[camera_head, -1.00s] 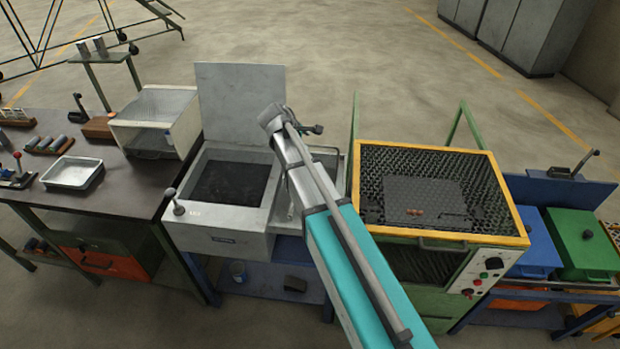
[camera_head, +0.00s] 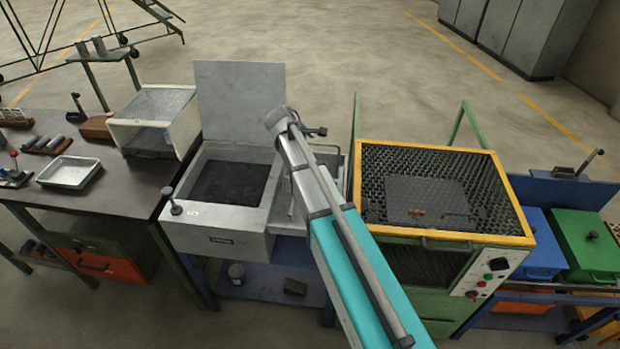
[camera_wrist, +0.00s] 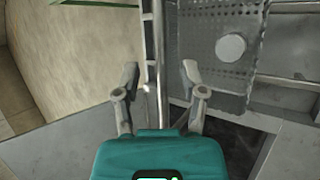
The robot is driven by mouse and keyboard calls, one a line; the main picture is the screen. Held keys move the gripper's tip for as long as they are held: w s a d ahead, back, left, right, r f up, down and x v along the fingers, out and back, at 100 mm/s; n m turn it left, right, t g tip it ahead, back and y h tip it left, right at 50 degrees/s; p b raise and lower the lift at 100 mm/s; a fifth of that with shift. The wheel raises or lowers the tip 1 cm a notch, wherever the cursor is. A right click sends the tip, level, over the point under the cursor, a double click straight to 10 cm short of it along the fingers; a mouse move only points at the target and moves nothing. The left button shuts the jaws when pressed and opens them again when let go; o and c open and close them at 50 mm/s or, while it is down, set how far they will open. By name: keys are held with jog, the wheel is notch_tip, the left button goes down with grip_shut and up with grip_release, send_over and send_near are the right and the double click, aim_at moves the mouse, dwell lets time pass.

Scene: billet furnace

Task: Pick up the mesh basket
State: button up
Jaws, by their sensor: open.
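In the wrist view, a grey perforated basket (camera_wrist: 209,75) is at the upper right, with a pale round piece (camera_wrist: 231,46) in it. A pale upright rail (camera_wrist: 150,60) runs along its left side. My gripper (camera_wrist: 160,72) is open, with its two fingers apart and the rail showing between them; I cannot tell their height above it. Nothing shows held. In the head view, my arm hides most of the basket area and my fingers, right of the grey tank.
The grey tank (camera_head: 205,232) with a raised lid (camera_head: 240,100) stands left of my arm. A yellow-rimmed green machine (camera_head: 445,243) stands to the right. A dark workbench (camera_head: 120,190) with a white open box (camera_head: 192,130) and a small tray (camera_head: 70,172) is at left.

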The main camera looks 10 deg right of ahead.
jog(key=shift+b+x, duration=0.4)
jog(key=shift+x, duration=0.4)
grip_shut()
